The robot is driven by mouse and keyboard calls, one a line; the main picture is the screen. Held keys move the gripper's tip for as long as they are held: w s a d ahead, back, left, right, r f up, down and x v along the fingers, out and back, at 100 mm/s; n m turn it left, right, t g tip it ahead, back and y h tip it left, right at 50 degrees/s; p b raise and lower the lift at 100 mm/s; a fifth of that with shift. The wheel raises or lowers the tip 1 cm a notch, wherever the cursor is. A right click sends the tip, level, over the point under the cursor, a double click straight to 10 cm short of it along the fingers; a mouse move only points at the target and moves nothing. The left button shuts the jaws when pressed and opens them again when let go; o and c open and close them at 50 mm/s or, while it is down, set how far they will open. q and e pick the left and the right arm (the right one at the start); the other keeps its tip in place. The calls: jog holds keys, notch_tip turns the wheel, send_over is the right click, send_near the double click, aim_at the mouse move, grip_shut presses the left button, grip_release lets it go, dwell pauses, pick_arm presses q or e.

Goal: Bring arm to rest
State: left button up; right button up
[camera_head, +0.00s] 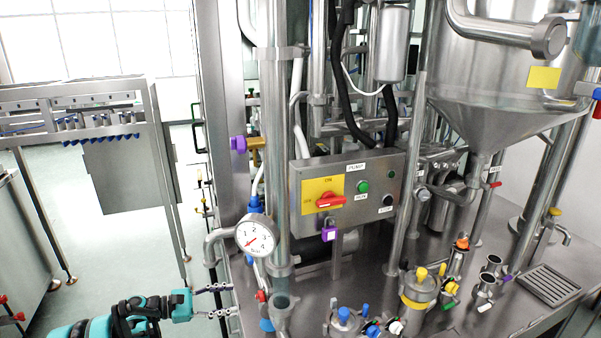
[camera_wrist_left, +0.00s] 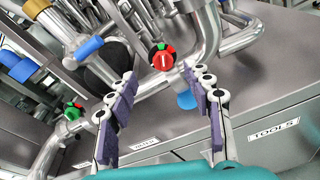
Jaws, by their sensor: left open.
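My left gripper (camera_head: 222,300) comes in low at the left of the head view, its fingers pointing right toward the edge of the steel skid. In the left wrist view its two fingers (camera_wrist_left: 163,115) with purple pads are spread apart, with nothing between them. A red and green valve knob (camera_wrist_left: 162,58) and a blue-ended pipe fitting (camera_wrist_left: 187,99) show beyond the fingertips. My right gripper is in neither view.
A pressure gauge (camera_head: 255,236) stands on the skid near my left gripper. A pump control box (camera_head: 346,197) with a red switch is behind it. Several capped fittings line the skid deck (camera_head: 375,285). Open floor (camera_head: 128,250) lies to the left.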

pick_arm(q)
jog(key=s+d+r+m+g+y, duration=0.1)
jog(key=s+d+r+m+y, duration=0.65)
jog(key=s+d, duration=0.3)
jog(key=s+a+f+m+y, duration=0.1)
jog(key=s+m+y, duration=0.2)
jog(key=s, duration=0.7)
jog(key=s+a+m+t+y, duration=0.1)
jog(key=s+m+y, duration=0.3)
jog(key=s+m, duration=0.4)
jog(key=shift+s+a+f+t, duration=0.35)
jog(key=shift+s+a, duration=0.35)
jog(key=shift+s, duration=0.15)
jog(key=shift+m, duration=0.25)
jog(key=shift+c, duration=0.3)
